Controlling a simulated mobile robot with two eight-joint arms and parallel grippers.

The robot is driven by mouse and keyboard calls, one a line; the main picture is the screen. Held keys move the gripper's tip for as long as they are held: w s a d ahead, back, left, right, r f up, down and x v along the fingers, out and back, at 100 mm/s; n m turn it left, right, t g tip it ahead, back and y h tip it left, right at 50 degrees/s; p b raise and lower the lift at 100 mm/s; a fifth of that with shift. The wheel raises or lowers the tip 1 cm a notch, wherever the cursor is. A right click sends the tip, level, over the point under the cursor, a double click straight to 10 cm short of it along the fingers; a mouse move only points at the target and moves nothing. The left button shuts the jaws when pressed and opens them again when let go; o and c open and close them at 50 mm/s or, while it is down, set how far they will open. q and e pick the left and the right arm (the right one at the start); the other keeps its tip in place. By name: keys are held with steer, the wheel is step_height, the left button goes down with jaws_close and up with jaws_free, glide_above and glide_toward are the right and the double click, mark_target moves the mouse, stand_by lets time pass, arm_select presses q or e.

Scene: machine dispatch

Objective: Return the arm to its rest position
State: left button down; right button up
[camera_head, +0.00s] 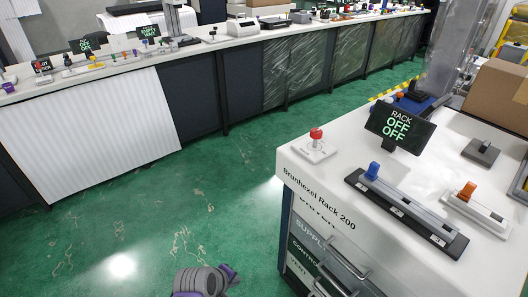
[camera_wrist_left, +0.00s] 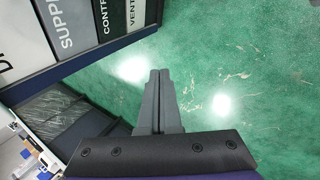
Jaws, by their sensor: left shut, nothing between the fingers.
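In the left wrist view my left gripper (camera_wrist_left: 159,74) is shut, its two dark grey fingers together with nothing between them. It hangs over open green floor, apart from the white machine cabinet. Part of my arm, grey and purple, shows at the bottom edge of the head view, left of the cabinet (camera_head: 297,160). The cabinet's labelled front panels (camera_wrist_left: 70,30) show at the upper left of the wrist view. My right gripper is not in view.
The cabinet top holds a red-knobbed switch (camera_head: 316,146), a display reading RACK OFF OFF (camera_head: 398,125), a blue-handled slider (camera_head: 373,172) and an orange-handled slider (camera_head: 467,192). A cardboard box (camera_head: 497,95) stands behind. A long bench (camera_head: 140,57) runs along the back. Green floor (camera_head: 130,215) between is clear.

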arm_select(q)
steer(key=s+a+r+m+y, duration=0.2)
steer(key=s+a+m, duration=0.3)
steer(key=s, duration=0.3)
steer(key=s+a+r+m+y, duration=0.1)
steer(key=s+a+r+m, duration=0.2)
steer(key=s+a+m, duration=0.4)
step_height(320, 180, up, 26)
steer(key=d+n+p, duration=0.1)
steer(key=d+p, duration=0.1)
steer(key=p, duration=2.1)
steer(key=shift+w+d, duration=0.15)
steer(key=shift+d, duration=0.05)
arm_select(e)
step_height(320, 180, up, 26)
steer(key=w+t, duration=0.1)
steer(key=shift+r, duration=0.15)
arm_select(q)
steer(key=shift+s+r, duration=0.1)
steer(key=shift+s, duration=0.1)
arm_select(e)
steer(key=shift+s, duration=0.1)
arm_select(q)
steer(key=shift+w, duration=0.1)
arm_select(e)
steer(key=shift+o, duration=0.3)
